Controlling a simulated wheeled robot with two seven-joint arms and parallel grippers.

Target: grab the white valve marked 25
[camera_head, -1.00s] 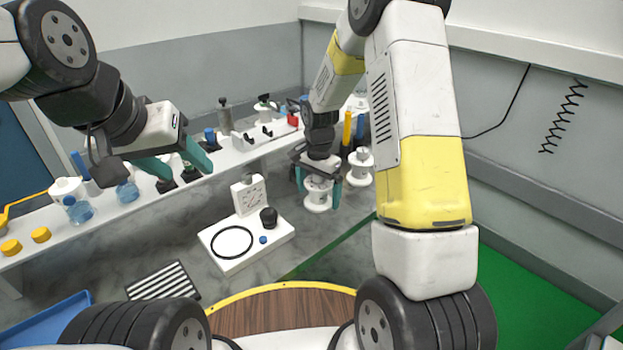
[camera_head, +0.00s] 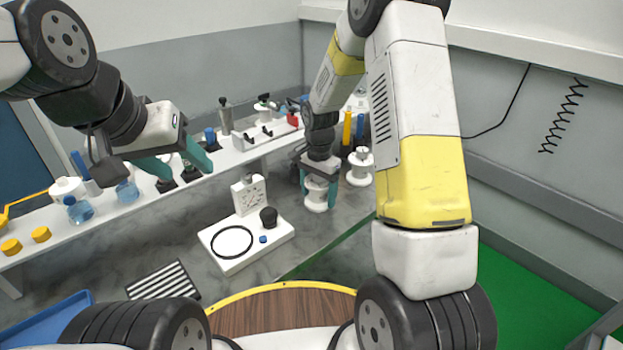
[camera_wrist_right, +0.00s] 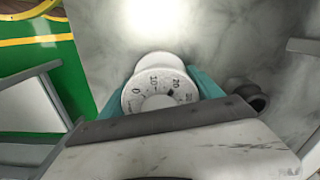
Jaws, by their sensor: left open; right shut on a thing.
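A white valve (camera_head: 316,197) stands on the grey marbled surface, between the teal fingers of my right gripper (camera_head: 318,192). The right wrist view shows its round white dial (camera_wrist_right: 152,92) with printed numbers, among them 0, 10, 20 and 30; I cannot make out a 25. My right gripper (camera_wrist_right: 160,95) is shut on this valve, a finger on each side. A second white valve (camera_head: 360,168) stands just to its right; its marking is too small to read. My left gripper (camera_head: 188,160) is open and empty above the white shelf at the left.
A white board (camera_head: 245,252) with a black ring, dark knob and upright gauge lies left of the held valve. The white shelf (camera_head: 130,200) carries bottles and yellow caps. A striped pad (camera_head: 160,282) and blue tray (camera_head: 45,325) lie at front left.

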